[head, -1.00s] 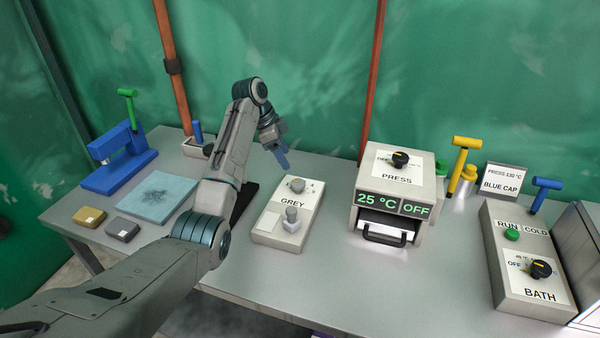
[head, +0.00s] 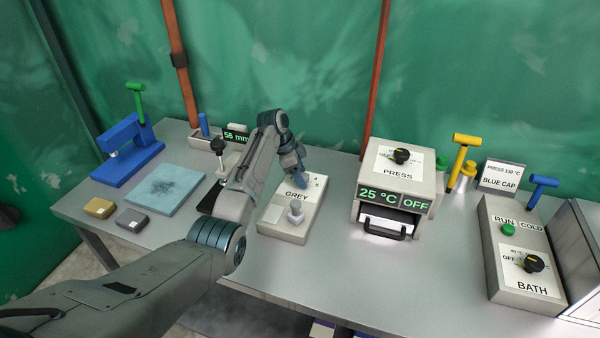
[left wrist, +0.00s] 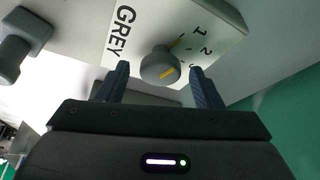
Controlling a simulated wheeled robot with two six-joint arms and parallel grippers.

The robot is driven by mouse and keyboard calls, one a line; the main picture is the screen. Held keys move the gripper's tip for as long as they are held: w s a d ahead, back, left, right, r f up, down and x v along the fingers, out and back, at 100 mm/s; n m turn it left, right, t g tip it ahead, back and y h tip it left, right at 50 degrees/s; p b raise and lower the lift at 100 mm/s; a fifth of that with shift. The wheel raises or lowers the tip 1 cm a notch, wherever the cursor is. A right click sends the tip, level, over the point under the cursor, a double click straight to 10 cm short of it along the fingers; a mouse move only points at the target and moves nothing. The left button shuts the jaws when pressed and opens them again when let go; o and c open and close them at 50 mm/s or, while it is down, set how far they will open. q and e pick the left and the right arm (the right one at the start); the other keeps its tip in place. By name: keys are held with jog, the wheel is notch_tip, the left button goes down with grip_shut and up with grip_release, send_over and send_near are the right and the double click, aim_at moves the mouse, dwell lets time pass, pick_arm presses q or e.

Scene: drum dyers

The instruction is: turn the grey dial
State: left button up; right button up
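The grey dial (left wrist: 160,66) is a round knob with a yellow mark, on a white panel with numbers on the pale GREY box (head: 270,222). In the head view my left gripper (head: 298,172) is over the back of this box and hides the dial. In the left wrist view its two fingers are open, one on each side of the dial, with a visible gap on both sides. Whether the fingertips reach down around the knob I cannot tell. My right gripper is in neither view.
A grey square-topped knob (head: 295,212) stands at the front of the GREY box and also shows in the left wrist view (left wrist: 20,45). The PRESS machine (head: 424,190) stands to the right. The BATH box (head: 508,275) is farther right. A blue pad (head: 165,190) lies left.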

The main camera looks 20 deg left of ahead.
pick_arm(q)
jog(key=c, duration=0.9)
jog(key=m+g+b, duration=0.1)
jog(key=m+b, duration=0.1)
jog(key=m+g+b, duration=0.1)
jog(key=m+b, duration=0.1)
jog(key=shift+w+f+m, duration=0.1)
jog(key=shift+w+m, duration=0.1)
jog(key=shift+m, duration=0.2)
jog(key=shift+m+g+b, duration=0.5)
jog(key=shift+m+b, duration=0.85)
jog(key=shift+m, duration=0.15)
jog(key=shift+r, duration=0.2)
jog(key=o, duration=0.9)
jog(key=shift+o, duration=0.2)
